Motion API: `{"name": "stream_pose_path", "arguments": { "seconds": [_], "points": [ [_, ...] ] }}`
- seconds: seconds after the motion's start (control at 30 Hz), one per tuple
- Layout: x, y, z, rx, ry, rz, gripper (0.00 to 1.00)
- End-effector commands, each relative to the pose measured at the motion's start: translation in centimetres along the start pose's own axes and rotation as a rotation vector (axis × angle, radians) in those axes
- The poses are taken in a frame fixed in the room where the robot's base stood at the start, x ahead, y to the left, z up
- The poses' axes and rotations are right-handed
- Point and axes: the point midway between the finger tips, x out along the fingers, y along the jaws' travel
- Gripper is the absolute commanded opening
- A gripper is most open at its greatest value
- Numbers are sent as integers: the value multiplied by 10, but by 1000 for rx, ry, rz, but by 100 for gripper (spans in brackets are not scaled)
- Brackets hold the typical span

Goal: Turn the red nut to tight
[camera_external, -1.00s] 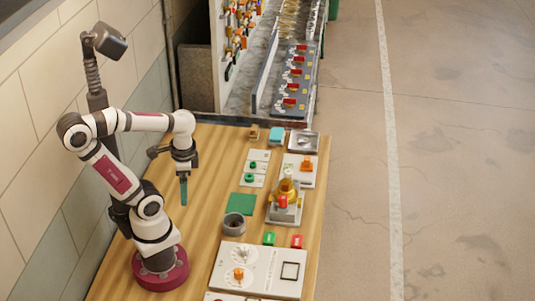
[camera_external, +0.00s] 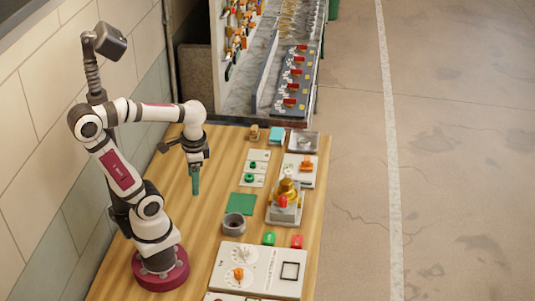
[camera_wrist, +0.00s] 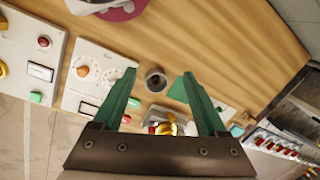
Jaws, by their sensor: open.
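The red nut (camera_external: 284,201) sits on the front of a brass valve fitting (camera_external: 287,186) on a grey base block, right of the table's middle. The fitting also shows in the wrist view (camera_wrist: 169,127), low between my fingers and partly cut off by the gripper body; the red nut is not clear there. My gripper (camera_external: 196,184) has green fingers pointing down, above the table and well left of the fitting, touching nothing. In the wrist view my gripper (camera_wrist: 160,74) has its two fingers wide apart with nothing held.
A grey cup (camera_external: 234,226) and a green square pad (camera_external: 241,204) lie between my gripper and the fitting. A panel with an orange knob (camera_external: 239,274) is in front. Green (camera_external: 269,239) and red (camera_external: 297,241) blocks stand near the right edge. The left tabletop is clear.

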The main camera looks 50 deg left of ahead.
Motion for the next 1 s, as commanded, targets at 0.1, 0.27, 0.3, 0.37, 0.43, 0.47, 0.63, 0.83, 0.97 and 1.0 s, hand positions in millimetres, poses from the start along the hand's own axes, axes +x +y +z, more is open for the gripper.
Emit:
{"name": "stream_pose_path", "arguments": {
  "seconds": [0.1,0.27,0.3,0.37,0.43,0.47,0.63,0.83,0.97,1.0],
  "points": [
    [-29,-17,-93,-303,10,45,67],
    [-33,-23,-212,-708,9,110,67],
    [-30,-22,-231,-777,6,122,67],
    [-26,-22,-251,-852,3,135,67],
    [-22,-21,-262,-898,0,142,67],
    [-20,-20,-264,-906,0,143,67],
    [17,-15,-266,-911,-4,144,67],
    [78,-8,-269,-908,-4,142,67],
    [108,-4,-271,-907,-1,142,67],
    [114,-4,-272,-908,0,143,67]
  ]
}}
